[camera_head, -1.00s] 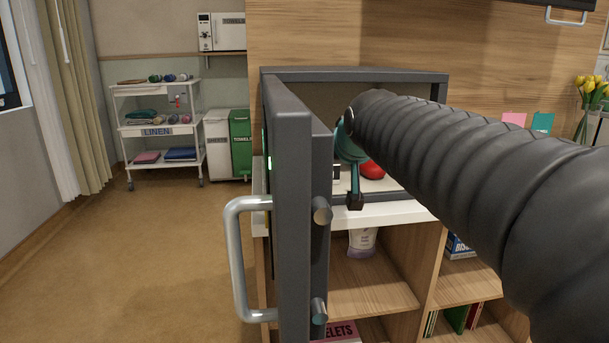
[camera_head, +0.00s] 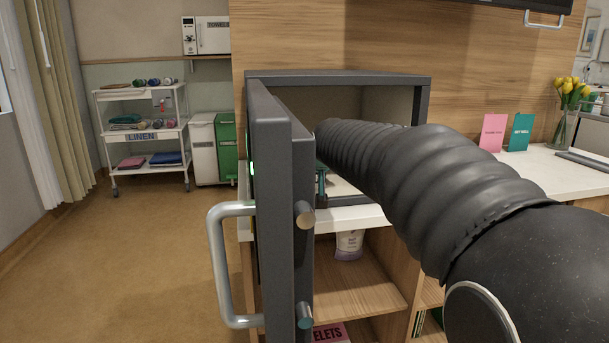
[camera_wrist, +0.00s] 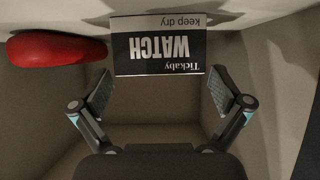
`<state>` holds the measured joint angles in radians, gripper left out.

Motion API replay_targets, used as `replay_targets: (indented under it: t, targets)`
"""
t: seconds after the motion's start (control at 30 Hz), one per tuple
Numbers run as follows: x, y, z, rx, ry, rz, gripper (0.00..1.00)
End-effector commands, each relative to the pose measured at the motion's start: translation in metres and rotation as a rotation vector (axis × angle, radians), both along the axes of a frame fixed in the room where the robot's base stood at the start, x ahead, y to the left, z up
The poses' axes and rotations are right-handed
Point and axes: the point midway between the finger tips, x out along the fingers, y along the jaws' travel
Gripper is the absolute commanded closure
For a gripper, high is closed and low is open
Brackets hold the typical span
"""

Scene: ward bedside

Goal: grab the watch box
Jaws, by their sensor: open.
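The watch box (camera_wrist: 158,45) is a small black and white box labelled "Tickaby WATCH keep dry", upside down in the wrist view. It lies inside the open grey safe (camera_head: 340,76). My gripper (camera_wrist: 160,88) is open and empty, its two fingers apart on either side of the box's near edge. The box shows just beyond and between the fingertips; I cannot tell whether either finger touches it. In the head view my arm reaches into the safe and hides the box; only a sliver of the gripper (camera_head: 321,182) shows.
A red rounded object (camera_wrist: 57,48) lies left of the box in the wrist view, close to the left finger. The safe's thick door (camera_head: 282,190) stands open with a metal handle (camera_head: 225,265). Tulips in a vase (camera_head: 565,120) and cards stand on the counter right.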

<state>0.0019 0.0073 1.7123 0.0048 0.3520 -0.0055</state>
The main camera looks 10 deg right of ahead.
Motion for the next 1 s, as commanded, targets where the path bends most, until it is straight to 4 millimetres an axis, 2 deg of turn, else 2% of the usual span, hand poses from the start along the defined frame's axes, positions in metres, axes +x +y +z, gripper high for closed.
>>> replay_targets:
  t: [0.2, 0.47, 0.5, 0.53, 0.7, 0.73, 1.0]
  targets:
    - [0.022, 0.0, -0.013, 0.0, 0.0, 0.0, 0.0]
    - [0.025, 0.0, -0.014, 0.0, -0.003, 0.0, 0.0]
    - [0.025, 0.0, -0.014, 0.0, -0.003, 0.0, 0.03]
    - [0.025, 0.0, -0.014, 0.0, -0.003, 0.0, 0.1]
    - [0.024, 0.0, -0.014, 0.0, -0.002, 0.0, 0.53]
    - [0.024, 0.0, -0.014, 0.0, -0.002, 0.0, 0.55]
    - [0.024, 0.0, -0.013, 0.0, -0.003, 0.0, 0.55]
